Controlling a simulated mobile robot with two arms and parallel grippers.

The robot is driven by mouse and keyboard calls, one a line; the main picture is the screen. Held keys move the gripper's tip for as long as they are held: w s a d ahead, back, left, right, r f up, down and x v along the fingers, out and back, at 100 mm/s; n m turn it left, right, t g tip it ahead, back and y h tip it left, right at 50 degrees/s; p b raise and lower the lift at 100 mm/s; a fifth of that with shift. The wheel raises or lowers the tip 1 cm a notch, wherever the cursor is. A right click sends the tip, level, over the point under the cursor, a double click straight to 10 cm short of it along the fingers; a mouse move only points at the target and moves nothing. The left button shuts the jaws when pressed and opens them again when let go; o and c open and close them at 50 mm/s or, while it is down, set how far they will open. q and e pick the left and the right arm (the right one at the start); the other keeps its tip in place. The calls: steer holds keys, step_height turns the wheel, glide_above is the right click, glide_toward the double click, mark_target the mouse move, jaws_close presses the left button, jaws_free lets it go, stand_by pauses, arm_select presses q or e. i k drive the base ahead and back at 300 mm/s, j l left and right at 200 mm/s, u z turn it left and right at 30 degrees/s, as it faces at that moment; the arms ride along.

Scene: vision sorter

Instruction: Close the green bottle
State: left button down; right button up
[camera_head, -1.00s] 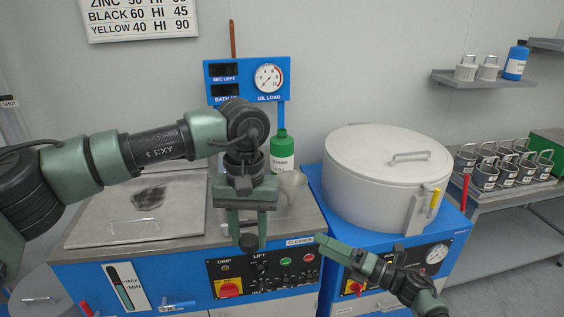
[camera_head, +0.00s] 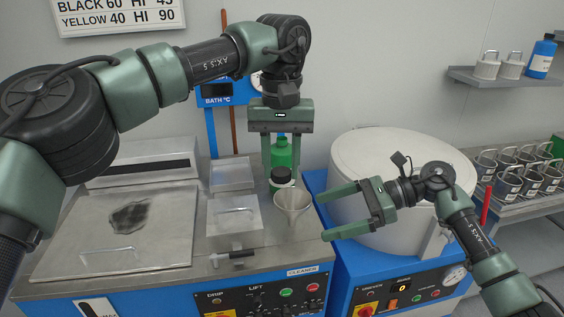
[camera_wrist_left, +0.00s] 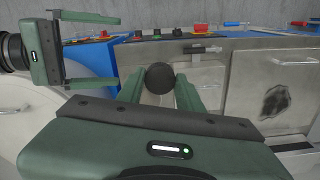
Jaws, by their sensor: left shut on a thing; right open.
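The green bottle (camera_head: 281,151) stands on the steel worktop at the back, partly hidden behind my left gripper. My left gripper (camera_head: 281,174) points down and is shut on a round black cap (camera_head: 281,175). The cap appears in front of the bottle's lower part; I cannot tell the gap between them. The left wrist view also shows the cap (camera_wrist_left: 160,77) between the fingers. My right gripper (camera_head: 322,215) is open and empty, pointing left beside the funnel; it also shows in the left wrist view (camera_wrist_left: 118,51).
A pale funnel (camera_head: 292,207) stands just in front of the cap. Steel lids (camera_head: 234,222) lie to the left. A large round white vessel (camera_head: 380,150) stands to the right, behind my right gripper. A blue panel post rises behind the worktop.

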mark_target(281, 150)
steer(key=i, duration=1)
